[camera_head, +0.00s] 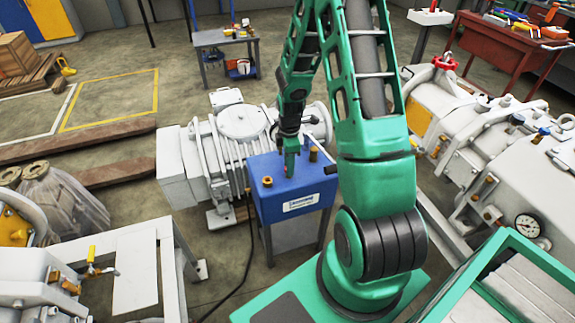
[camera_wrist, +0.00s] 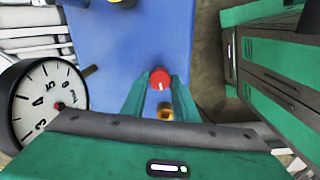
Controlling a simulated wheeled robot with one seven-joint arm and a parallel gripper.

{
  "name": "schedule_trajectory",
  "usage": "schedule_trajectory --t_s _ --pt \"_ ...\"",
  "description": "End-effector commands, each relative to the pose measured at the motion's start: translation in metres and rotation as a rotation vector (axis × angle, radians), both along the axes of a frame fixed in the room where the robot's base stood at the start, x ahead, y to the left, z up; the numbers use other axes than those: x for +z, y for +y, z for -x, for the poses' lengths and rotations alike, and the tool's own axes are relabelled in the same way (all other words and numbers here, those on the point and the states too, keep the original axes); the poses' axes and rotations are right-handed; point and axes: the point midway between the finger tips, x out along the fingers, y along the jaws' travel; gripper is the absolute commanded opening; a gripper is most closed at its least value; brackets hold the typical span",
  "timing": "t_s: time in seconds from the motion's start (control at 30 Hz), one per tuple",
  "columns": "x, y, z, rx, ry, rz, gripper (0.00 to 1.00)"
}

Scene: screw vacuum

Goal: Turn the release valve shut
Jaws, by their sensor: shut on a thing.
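The release valve appears to be the small round red knob (camera_wrist: 160,78) with a white mark, seen over the blue top in the wrist view. The mark points toward the bottom of that picture. My gripper (camera_wrist: 160,84) has its two green fingers closed on the knob, one on each side. In the head view my gripper (camera_head: 291,166) points down at the top of the blue box (camera_head: 265,208). The knob is mostly hidden by the fingers there.
A brass fitting (camera_wrist: 165,112) sits close below the knob in the wrist view. A dial gauge (camera_wrist: 45,100) stands at left. Brass fittings (camera_head: 267,181) rise from the box top. A grey pump (camera_head: 235,125) stands behind the box, and a white machine (camera_head: 500,190) at right.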

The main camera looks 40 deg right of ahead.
Motion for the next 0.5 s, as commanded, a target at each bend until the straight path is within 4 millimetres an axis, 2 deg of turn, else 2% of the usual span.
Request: schedule_trajectory --t_s 0.5 --pt "0.0013 0.0008 -0.0038 -0.121 -0.008 0.000 0.05"
